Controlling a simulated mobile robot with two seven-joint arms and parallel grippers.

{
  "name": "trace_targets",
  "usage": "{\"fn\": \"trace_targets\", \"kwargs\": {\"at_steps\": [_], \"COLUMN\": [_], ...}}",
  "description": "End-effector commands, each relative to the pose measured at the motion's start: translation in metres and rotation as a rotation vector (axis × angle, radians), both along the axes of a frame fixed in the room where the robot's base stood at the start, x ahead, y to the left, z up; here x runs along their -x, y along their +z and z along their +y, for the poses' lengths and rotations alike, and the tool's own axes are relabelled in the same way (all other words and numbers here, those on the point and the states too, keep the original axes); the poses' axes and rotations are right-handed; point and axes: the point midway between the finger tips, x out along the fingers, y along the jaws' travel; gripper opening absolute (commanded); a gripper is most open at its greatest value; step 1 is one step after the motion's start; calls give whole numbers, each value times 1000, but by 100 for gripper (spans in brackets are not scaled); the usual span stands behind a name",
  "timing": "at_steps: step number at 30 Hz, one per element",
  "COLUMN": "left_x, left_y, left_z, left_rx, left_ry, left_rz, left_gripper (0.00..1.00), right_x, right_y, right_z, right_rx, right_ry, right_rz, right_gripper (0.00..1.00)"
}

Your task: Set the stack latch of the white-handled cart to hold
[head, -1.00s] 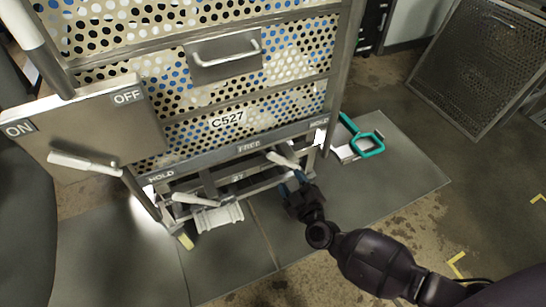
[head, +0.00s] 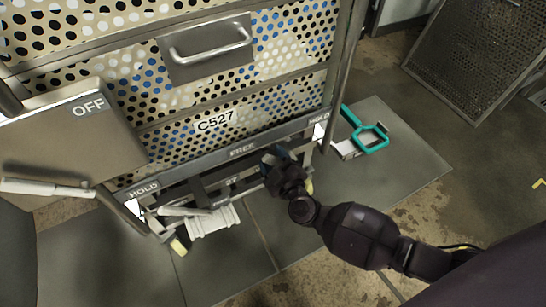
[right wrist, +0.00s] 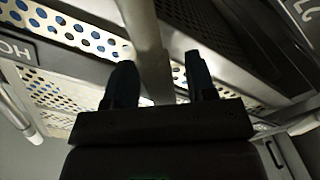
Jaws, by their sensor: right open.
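The cart (head: 213,121) marked C527 has perforated sides and white handles. Its lower rail (head: 200,165) reads HOLD at the left, FREE in the middle and HOLD at the right. My right gripper (head: 274,158) is at this rail, just right of and below FREE. In the right wrist view, a pale bar (right wrist: 148,45), seemingly the latch lever, runs between the two open fingers (right wrist: 160,80). I cannot tell whether they touch it. In the head view my gripper hides the lever. My left gripper is not in view.
A panel marked OFF (head: 75,135) with a white lever (head: 45,188) stands at the left. A white roller-like part (head: 213,221) is low under the cart. A perforated panel (head: 470,55) leans at the upper right.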

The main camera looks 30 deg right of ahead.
Motion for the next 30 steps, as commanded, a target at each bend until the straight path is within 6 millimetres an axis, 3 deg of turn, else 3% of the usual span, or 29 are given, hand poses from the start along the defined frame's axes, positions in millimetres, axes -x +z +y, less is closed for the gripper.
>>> {"fn": "trace_targets", "kwargs": {"at_steps": [2,9,12,23,30], "left_x": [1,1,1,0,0], "left_y": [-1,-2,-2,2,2], "left_z": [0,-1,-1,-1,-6], "left_rx": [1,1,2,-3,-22], "left_ry": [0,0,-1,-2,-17], "left_rz": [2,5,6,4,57], "left_gripper": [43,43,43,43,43], "right_x": [0,0,0,-1,-2], "right_y": [0,0,0,5,17], "right_z": [0,0,0,-1,-3], "right_rx": [0,0,0,-29,-155], "right_ry": [0,0,0,-1,-1], "right_rz": [0,0,0,-2,-2], "right_gripper": [48,11,0,0,0]}}
